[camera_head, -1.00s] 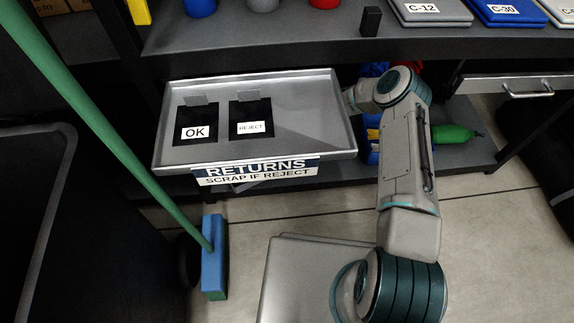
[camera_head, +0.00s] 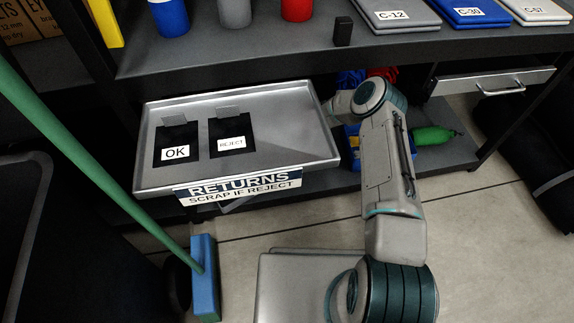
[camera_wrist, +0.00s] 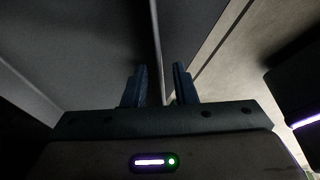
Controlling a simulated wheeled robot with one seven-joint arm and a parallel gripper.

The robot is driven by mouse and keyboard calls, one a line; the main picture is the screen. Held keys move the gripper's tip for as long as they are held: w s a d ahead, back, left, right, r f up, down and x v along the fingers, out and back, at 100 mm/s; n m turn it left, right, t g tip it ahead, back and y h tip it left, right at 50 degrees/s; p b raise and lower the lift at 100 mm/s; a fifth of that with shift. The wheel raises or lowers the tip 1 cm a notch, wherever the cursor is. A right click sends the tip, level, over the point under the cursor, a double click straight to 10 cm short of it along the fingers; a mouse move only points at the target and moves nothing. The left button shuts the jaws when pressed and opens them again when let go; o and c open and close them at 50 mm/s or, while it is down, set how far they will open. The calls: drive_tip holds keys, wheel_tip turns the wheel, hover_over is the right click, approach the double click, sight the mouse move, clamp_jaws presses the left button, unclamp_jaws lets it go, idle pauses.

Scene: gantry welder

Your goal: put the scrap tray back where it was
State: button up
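A shallow grey metal tray (camera_head: 285,125) sits under the bench top at left centre in the head view. Its front sign (camera_head: 245,187) reads "RETURNS, SCRAP IF REJECT". I see no other tray clearly marked as scrap. My arm reaches to the tray's right side, and my gripper is hidden there in the head view. In the wrist view my gripper (camera_wrist: 161,84) has its two blue fingers apart, with a thin edge (camera_wrist: 156,35) running up between and beyond them. I cannot tell whether they touch it.
On the tray are black OK (camera_head: 176,139) and REJECT (camera_head: 231,132) pockets. A green-handled broom (camera_head: 75,145) leans at left. Cups and labelled plates stand on the bench top (camera_head: 290,55). A blue bin and a green bottle (camera_head: 434,135) are on the lower shelf. Open floor lies in front.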

drive_tip(key=p+v, duration=0.1)
drive_tip(key=v, duration=0.3)
drive_tip(key=shift+w+r+p, duration=0.1)
drive_tip(key=shift+r+p, duration=0.1)
drive_tip(key=shift+p, duration=0.1)
drive_tip(key=w+d+p, duration=0.2)
drive_tip(key=w+d, duration=0.4)
drive_tip(key=d, duration=0.4)
drive_tip(key=shift+w, duration=0.25)
